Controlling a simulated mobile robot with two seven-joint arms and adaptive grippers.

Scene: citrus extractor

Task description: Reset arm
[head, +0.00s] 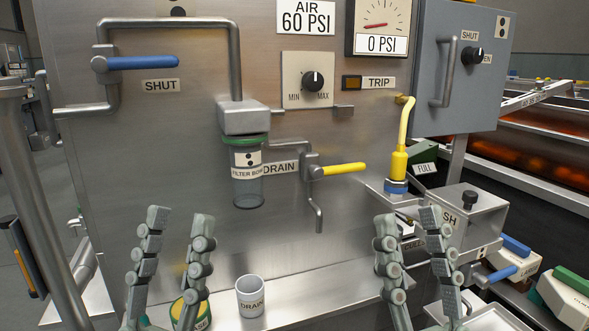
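My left gripper (180,219) points up at the lower left of the head view. Its two fingers are apart with nothing between them. My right gripper (408,221) points up at the lower right, also with its fingers apart and nothing held. Both are in front of the steel panel (190,120). A white cup marked DRAIN (250,299) stands on the ledge between them. A green and yellow can (194,313) is partly hidden by the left gripper. A yellow-handled drain lever (343,169) lies about level, beside the clear filter bowl (247,178).
A blue lever (143,62) by a SHUT label is at upper left. A gauge (383,25) reads 0 PSI. A knob (312,82) is marked MIN and MAX. A grey cabinet (460,80) juts out at right. A yellow spout (402,150) stands behind the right gripper.

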